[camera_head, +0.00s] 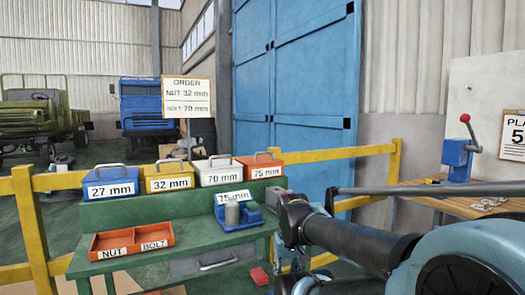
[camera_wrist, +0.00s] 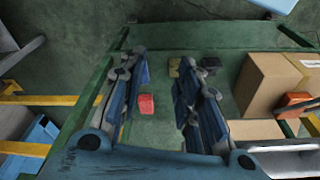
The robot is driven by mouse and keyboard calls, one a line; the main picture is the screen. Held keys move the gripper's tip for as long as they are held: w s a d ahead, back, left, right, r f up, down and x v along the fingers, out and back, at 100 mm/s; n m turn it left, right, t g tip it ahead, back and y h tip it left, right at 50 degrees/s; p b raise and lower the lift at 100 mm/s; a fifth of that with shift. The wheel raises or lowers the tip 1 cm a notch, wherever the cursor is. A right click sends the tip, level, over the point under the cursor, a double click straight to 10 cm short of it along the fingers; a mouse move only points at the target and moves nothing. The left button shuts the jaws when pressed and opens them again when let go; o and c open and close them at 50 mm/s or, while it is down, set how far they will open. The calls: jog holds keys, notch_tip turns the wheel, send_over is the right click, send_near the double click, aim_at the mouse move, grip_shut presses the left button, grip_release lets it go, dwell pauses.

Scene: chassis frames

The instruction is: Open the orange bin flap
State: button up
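A small red block (camera_wrist: 146,104) shows below, in the gap between the fingers. The orange bin cannot be clearly identified in the wrist view.
Blue (camera_head: 110,186), yellow (camera_head: 167,179) and white (camera_head: 214,171) bins stand left of the orange one. An orange NUT/BOLT tray (camera_head: 132,239) and a blue fixture (camera_head: 238,216) sit in front. Yellow rails (camera_head: 335,153) run behind. A cardboard box (camera_wrist: 268,82) lies right in the wrist view.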

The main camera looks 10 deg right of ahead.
jog(key=shift+w+d, duration=0.1)
jog(key=w+r+m, duration=0.5)
jog(key=w+r, duration=0.8)
jog(key=r, duration=0.4)
jog(key=w+r+m, duration=0.5)
jog(key=w+r, duration=0.8)
jog(key=r, duration=0.3)
jog(key=w+r+m, duration=0.5)
jog(key=w+r, duration=0.8)
jog(key=r, duration=0.4)
jog(key=shift+y, duration=0.3)
jog(key=w+f, duration=0.1)
jog(key=f, duration=0.4)
jog(key=w+f, duration=0.1)
jog(key=f, duration=0.5)
jog(key=w+f, duration=0.1)
jog(key=f, duration=0.4)
jog(key=shift+w+f, duration=0.25)
jog(key=shift+f, duration=0.1)
grip_shut()
